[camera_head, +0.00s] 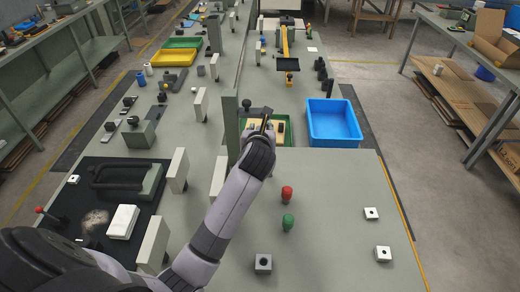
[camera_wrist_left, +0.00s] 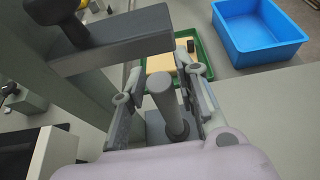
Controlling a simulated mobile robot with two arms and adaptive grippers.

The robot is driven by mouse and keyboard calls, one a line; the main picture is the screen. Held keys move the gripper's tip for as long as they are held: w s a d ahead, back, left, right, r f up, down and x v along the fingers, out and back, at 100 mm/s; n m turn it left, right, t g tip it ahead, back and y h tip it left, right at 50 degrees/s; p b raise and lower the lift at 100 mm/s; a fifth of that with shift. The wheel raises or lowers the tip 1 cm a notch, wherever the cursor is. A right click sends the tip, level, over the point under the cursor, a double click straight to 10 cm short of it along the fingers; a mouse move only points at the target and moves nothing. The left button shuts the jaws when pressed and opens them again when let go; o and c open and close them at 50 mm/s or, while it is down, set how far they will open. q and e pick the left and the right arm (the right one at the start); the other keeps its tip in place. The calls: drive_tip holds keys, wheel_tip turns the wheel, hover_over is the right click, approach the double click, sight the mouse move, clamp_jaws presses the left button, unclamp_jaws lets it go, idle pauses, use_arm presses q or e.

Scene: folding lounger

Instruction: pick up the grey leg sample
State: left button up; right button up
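A grey cylinder (camera_wrist_left: 168,105), which looks like the grey leg sample, stands between the fingers of my left gripper (camera_wrist_left: 165,98) in the left wrist view. Gaps show between it and both fingers, so the gripper looks open around it. A darker grey block (camera_wrist_left: 158,128) lies around its lower end; whether they are joined I cannot tell. In the head view my left gripper (camera_head: 265,122) is beside a grey upright post (camera_head: 230,125), and the cylinder is hidden or too small to make out. My right gripper is in neither view.
A dark arm with a knob (camera_wrist_left: 115,45) crosses close to the gripper at upper left. A green tray (camera_head: 290,140) with a yellow block and a blue bin (camera_head: 333,138) lie beyond. The front right bench carries red and green knobs (camera_head: 288,193) and small blocks.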

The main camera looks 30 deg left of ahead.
use_arm(q)
clamp_jaws()
drive_tip(key=shift+r, duration=0.15)
idle(0.5)
